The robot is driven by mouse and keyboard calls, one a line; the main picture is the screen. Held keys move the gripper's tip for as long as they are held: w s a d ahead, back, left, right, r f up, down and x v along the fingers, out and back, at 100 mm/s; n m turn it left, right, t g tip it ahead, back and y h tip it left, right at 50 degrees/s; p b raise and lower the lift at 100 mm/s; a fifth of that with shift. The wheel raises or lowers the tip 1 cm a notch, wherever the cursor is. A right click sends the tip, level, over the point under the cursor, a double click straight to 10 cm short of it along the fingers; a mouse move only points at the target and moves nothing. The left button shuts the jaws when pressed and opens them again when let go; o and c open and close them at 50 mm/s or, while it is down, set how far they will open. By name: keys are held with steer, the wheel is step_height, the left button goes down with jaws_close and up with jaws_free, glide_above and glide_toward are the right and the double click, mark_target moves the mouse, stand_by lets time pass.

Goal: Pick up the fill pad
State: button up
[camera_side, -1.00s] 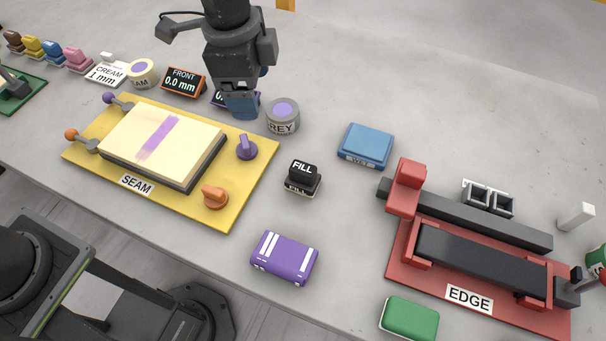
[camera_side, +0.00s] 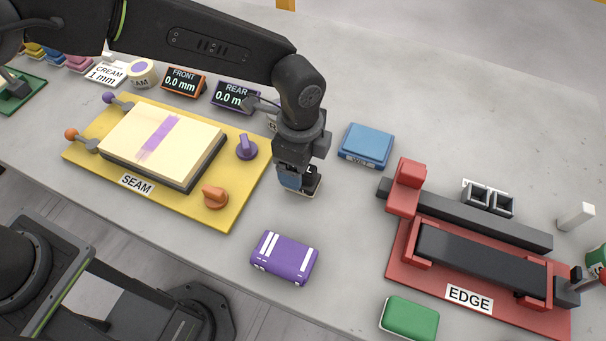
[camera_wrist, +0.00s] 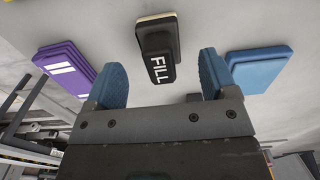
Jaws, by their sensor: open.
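The fill pad is a small black block with a white FILL label and a pale base. In the side view the fill pad (camera_side: 312,184) is mostly hidden behind my gripper (camera_side: 296,184), which points down at it. In the wrist view the fill pad (camera_wrist: 158,50) lies ahead of and between the two blue fingertips of my gripper (camera_wrist: 162,78). The fingers are apart, with clear space on both sides of the pad. Neither finger visibly touches it.
A purple block (camera_side: 285,258) lies in front, and a blue WET pad (camera_side: 367,145) lies behind to the right. The yellow SEAM board (camera_side: 252,170) is close on the left. The red EDGE fixture (camera_side: 430,285) and a green block (camera_side: 409,318) are at right.

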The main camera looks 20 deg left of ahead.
mark_target(303, 177)
steer(key=f, duration=0.5)
steer(key=shift+d+f, duration=0.1)
steer(key=shift+d, duration=0.15)
steer(key=c, duration=1.1)
steer(key=shift+r, duration=0.55)
steer(key=r, duration=0.2)
steer(key=a+r, duration=0.1)
steer(key=shift+w+r, duration=0.15)
steer(key=shift+r, duration=0.25)
steer(key=a+r, duration=0.2)
steer(key=a, duration=0.1)
steer(key=w+a+r, duration=0.1)
steer(key=a+r, duration=0.1)
steer(key=a, duration=0.2)
steer(key=w+a+r, duration=0.1)
steer(key=a+r, duration=0.1)
steer(key=a, duration=0.1)
steer(key=shift+w+a+r, duration=0.1)
steer(key=shift+a, duration=0.1)
